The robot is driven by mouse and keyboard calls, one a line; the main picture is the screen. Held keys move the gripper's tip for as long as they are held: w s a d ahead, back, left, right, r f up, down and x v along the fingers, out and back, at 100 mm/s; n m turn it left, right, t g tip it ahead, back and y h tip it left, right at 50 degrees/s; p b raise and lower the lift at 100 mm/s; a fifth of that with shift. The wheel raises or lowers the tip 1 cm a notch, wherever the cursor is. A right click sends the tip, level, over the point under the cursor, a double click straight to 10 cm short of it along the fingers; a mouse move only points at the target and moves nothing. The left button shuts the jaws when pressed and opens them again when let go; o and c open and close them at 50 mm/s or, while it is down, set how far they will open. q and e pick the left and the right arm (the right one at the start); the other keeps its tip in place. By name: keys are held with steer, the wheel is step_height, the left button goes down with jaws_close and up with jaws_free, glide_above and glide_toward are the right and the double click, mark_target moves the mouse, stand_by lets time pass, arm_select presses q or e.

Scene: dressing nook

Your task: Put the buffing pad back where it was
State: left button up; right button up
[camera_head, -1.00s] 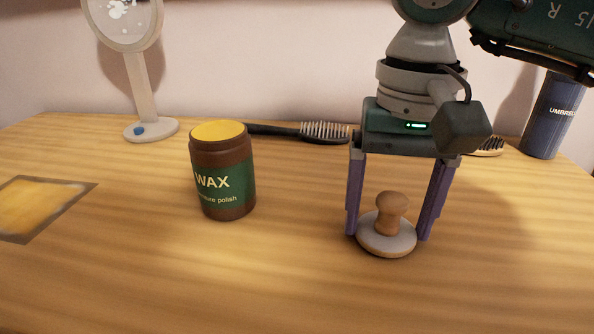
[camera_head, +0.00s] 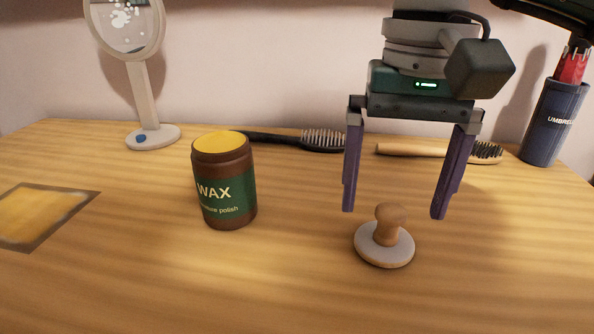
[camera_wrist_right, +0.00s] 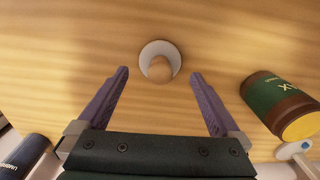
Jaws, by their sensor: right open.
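The buffing pad (camera_head: 385,245) is a pale round disc with a wooden knob, standing upright on the wooden table at the centre right. It also shows in the right wrist view (camera_wrist_right: 159,64), beyond the fingertips and between their lines. My right gripper (camera_head: 395,214) is open and empty, with its purple fingers raised above and behind the pad, apart from it. In the wrist view the same gripper (camera_wrist_right: 158,75) has its fingers wide apart. My left gripper is not in view.
A brown wax jar (camera_head: 224,180) stands left of the pad. A waxed patch (camera_head: 38,215) lies at far left. A mirror on a stand (camera_head: 140,95), a black brush (camera_head: 300,139), a wooden brush (camera_head: 420,149) and an umbrella holder (camera_head: 552,125) stand or lie along the back. The front table is clear.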

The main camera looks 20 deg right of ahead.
mark_target(392, 209)
step_height(392, 209, up, 8)
steer(key=p, duration=0.1)
steer(key=shift+f, duration=0.15)
